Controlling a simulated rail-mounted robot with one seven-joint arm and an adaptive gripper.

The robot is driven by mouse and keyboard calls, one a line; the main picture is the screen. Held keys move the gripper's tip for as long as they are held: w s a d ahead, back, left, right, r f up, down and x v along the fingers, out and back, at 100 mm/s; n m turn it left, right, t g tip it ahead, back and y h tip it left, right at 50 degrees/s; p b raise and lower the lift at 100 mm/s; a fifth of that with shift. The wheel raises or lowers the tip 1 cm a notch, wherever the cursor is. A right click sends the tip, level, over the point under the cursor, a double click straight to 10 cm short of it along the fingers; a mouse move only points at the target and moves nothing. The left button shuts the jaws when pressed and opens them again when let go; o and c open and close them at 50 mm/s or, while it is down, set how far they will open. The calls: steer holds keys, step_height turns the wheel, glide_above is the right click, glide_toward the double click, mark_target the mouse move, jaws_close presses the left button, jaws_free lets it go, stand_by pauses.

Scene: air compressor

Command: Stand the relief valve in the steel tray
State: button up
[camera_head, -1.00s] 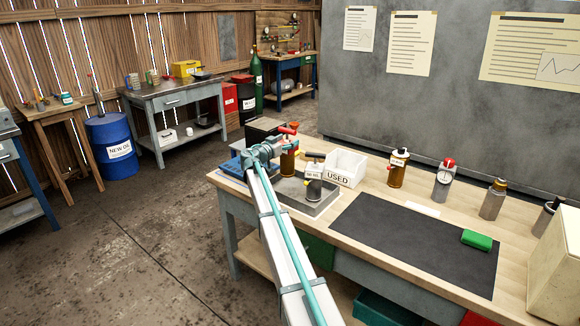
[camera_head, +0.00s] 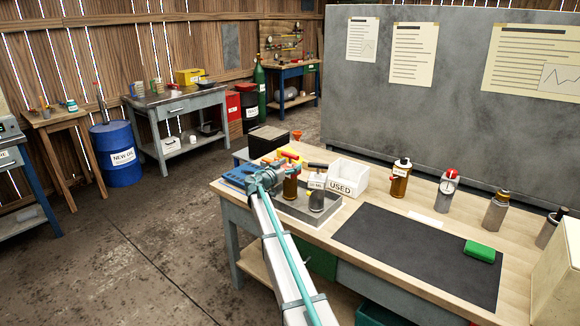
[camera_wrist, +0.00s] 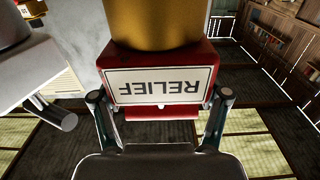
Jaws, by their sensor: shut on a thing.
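The relief valve (camera_head: 291,188) has an amber-brass body and a red top, and looks upright. My gripper (camera_head: 279,174) is shut on its red part from the left. In the wrist view the red block with the RELIEF label (camera_wrist: 160,86) sits between my two fingers (camera_wrist: 160,100), and the label reads upside down. The valve is over the left part of the steel tray (camera_head: 297,210), its lower end low against the tray. I cannot tell whether it touches the tray floor; its base is hidden in the wrist view.
A grey cylinder with a black T-handle (camera_head: 317,197) stands in the tray just right of the valve. A white USED bin (camera_head: 347,179) is behind it. The dark mat (camera_head: 415,250) is mostly clear.

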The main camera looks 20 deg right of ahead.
steer(key=o, duration=1.8)
steer(key=shift+r, duration=0.1)
steer(key=b+v, duration=0.2)
steer(key=v, duration=1)
